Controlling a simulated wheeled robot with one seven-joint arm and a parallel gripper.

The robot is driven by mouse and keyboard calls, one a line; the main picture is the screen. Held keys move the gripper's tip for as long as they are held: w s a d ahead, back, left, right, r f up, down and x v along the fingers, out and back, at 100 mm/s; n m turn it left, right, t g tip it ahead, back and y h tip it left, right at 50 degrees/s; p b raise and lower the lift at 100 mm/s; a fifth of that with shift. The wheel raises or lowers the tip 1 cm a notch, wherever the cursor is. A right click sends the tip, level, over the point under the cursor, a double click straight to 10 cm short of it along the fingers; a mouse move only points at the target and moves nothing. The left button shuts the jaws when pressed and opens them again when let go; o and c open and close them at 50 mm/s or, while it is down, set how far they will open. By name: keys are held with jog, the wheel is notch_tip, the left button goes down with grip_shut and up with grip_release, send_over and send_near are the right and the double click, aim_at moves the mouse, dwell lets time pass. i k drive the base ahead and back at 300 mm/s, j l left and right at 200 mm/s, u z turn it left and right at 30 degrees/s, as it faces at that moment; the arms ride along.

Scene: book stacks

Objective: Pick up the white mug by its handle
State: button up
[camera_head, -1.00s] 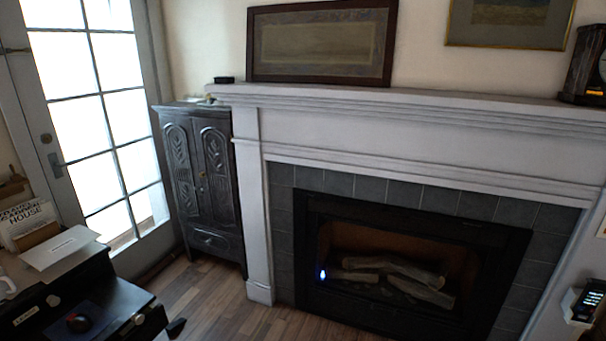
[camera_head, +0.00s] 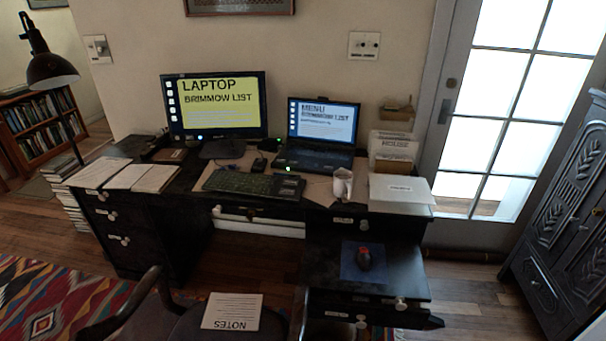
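A white mug (camera_head: 343,184) stands upright on the dark desk (camera_head: 190,190), just in front of the open laptop and left of a white box-like stack of paper. It is small in the view. I cannot clearly tell which way its handle points. My gripper is not in view.
A chair (camera_head: 185,315) with a notes sheet stands before the desk's left half. A monitor (camera_head: 217,105), laptop (camera_head: 318,125) and keyboard (camera_head: 242,183) crowd the desktop. Wood floor shows at right.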

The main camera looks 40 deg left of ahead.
aim_at(343, 181)
jog(key=i+l+u, duration=0.1)
jog(key=i+u, duration=0.25)
jog(key=u, duration=0.15)
jog(key=i+l+u, duration=0.2)
jog(key=u, duration=0.3)
jog(key=i+l+u, duration=0.35)
jog(key=u, duration=0.15)
jog(key=i+l+u, duration=0.2)
jog(key=l+u, duration=0.3)
jog(key=i+l+u, duration=0.2)
jog(key=l+u, duration=0.2)
jog(key=l, duration=0.15)
jog(key=i+l+u, duration=0.2)
jog(key=k+l, duration=0.1)
